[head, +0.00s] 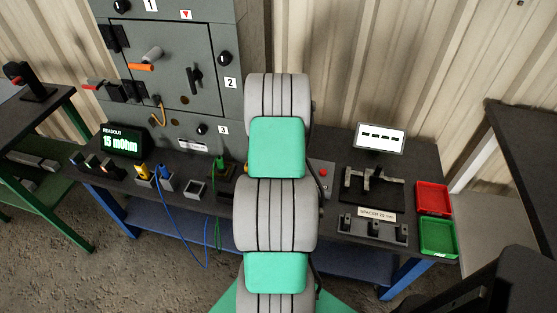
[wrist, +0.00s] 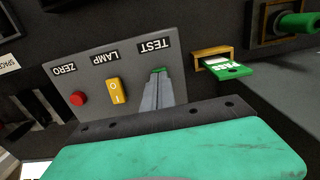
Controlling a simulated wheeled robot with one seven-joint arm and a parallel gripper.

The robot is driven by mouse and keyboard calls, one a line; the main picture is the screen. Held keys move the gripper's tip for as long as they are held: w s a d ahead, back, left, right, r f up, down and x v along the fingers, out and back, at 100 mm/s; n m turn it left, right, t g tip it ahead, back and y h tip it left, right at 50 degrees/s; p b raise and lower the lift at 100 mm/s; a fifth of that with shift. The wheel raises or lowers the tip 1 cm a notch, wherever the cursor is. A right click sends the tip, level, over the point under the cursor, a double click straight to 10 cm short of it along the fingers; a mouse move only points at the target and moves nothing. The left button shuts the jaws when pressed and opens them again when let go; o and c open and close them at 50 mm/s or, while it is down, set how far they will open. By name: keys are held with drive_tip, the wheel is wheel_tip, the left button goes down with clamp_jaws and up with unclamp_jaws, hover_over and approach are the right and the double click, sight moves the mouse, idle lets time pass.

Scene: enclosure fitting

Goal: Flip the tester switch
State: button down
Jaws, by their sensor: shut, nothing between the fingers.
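The tester panel (wrist: 88,75) appears upside down in the wrist view, with a TEST label (wrist: 155,46) above one control. My gripper (wrist: 158,80) is shut and empty, its grey fingertips at the TEST position. A small green piece (wrist: 158,70) shows at the tips, apparently part of the tester switch; the rest is hidden behind the fingers, so its position and contact cannot be told. A green card marked PASS (wrist: 236,70) sticks out of a yellow-framed slot (wrist: 212,53) beside the panel. In the head view my arm hides the gripper and most of the panel.
A yellow lamp switch (wrist: 115,90) and a red zero button (wrist: 77,98) sit beside the fingers. In the head view, a green readout (head: 122,141) shows 15 mOhm. A grey cabinet (head: 180,75), spacer fixture (head: 372,190), red bin (head: 433,198) and green bin (head: 437,237) flank my arm.

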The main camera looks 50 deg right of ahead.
drive_tip(key=shift+f, duration=0.5)
drive_tip(key=shift+r, duration=0.35)
wheel_tip(320, 180, up, 14)
drive_tip(key=p, duration=0.2)
drive_tip(key=shift+r+p, duration=0.15)
drive_tip(key=shift+p, duration=0.2)
drive_tip(key=shift+d, duration=0.1)
